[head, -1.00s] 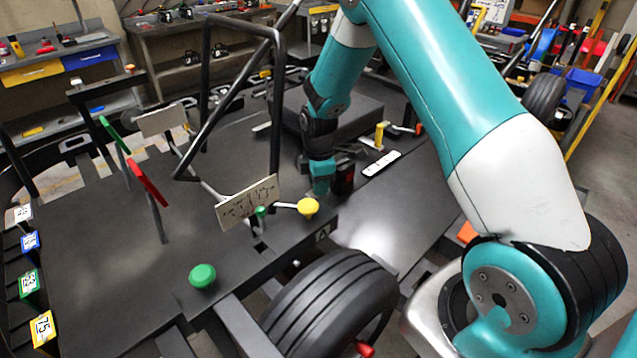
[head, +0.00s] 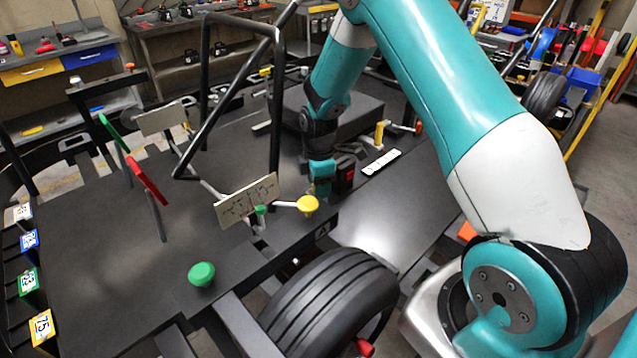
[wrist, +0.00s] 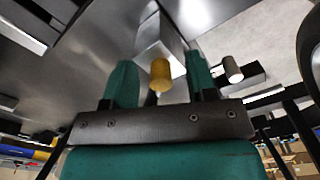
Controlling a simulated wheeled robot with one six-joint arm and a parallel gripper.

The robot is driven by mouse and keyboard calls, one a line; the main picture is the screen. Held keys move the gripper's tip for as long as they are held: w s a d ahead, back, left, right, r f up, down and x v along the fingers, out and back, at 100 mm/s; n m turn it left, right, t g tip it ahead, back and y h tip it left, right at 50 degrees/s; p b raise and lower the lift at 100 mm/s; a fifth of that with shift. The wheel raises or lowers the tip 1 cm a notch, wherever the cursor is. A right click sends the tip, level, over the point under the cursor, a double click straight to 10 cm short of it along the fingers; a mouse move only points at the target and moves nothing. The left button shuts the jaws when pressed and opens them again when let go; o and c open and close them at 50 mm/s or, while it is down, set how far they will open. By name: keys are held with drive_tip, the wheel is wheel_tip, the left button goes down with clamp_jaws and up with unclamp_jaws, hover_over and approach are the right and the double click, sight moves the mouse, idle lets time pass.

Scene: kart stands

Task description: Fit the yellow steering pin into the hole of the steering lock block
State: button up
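A yellow pin (head: 379,133) stands upright on the dark deck, right of my forearm, in the head view. A yellow cap (head: 307,204) on a stem sits nearer, left of my gripper's end. My gripper (head: 322,186) points down close to the deck, its fingers mostly hidden in the head view. In the wrist view its two teal fingers (wrist: 160,82) are apart. A yellow cylinder (wrist: 160,73) shows between them with a gap on each side; I cannot tell whether it is the upright pin. I cannot make out the lock block or its hole for certain.
A tilted plate (head: 247,200), a green knob (head: 202,274) and a black tubular frame (head: 276,110) stand left of my gripper. A white marked strip (head: 381,162) lies to its right. A tyre (head: 335,305) is in front. A grey cylinder (wrist: 232,69) shows beside the right finger.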

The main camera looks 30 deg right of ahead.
wheel_tip(320, 180, up, 18)
drive_tip(key=b, duration=0.3)
drive_tip(key=shift+f, duration=0.25)
